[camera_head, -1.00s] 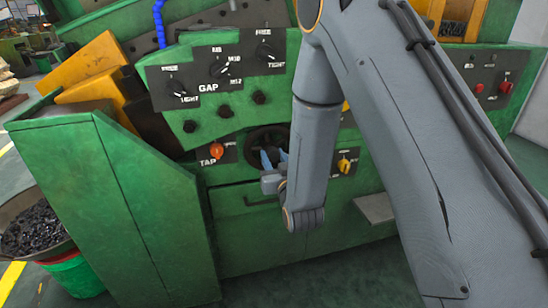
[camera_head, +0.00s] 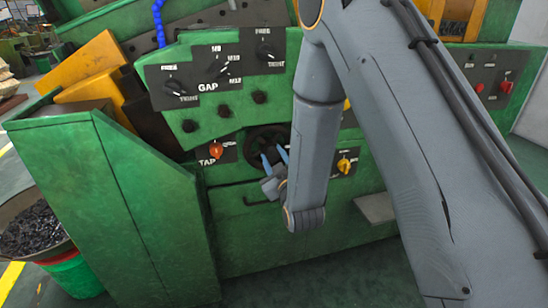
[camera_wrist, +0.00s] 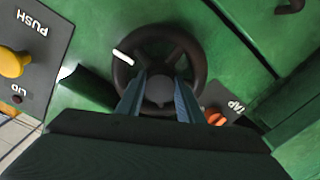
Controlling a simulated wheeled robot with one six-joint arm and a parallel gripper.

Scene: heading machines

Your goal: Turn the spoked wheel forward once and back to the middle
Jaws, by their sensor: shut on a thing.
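The spoked wheel (camera_head: 258,138) is dark and sits on the green machine front, right of the orange TAP knob (camera_head: 216,149). In the wrist view the wheel (camera_wrist: 201,62) fills the upper middle, with a white mark on its rim at the upper left. My gripper (camera_head: 274,156) is at the wheel, its two blue fingers pointing at it. In the wrist view my gripper (camera_wrist: 160,82) has one finger on each side of the wheel's hub, shut on the wheel. The wheel's lower part is hidden behind the fingers and gripper body.
GAP dials (camera_head: 218,70) and several black knobs sit above the wheel. A yellow knob (camera_head: 344,165) is to its right, beside my forearm. A grey ledge (camera_head: 375,208) sticks out lower right. A green sloped housing (camera_head: 110,200) stands at the left.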

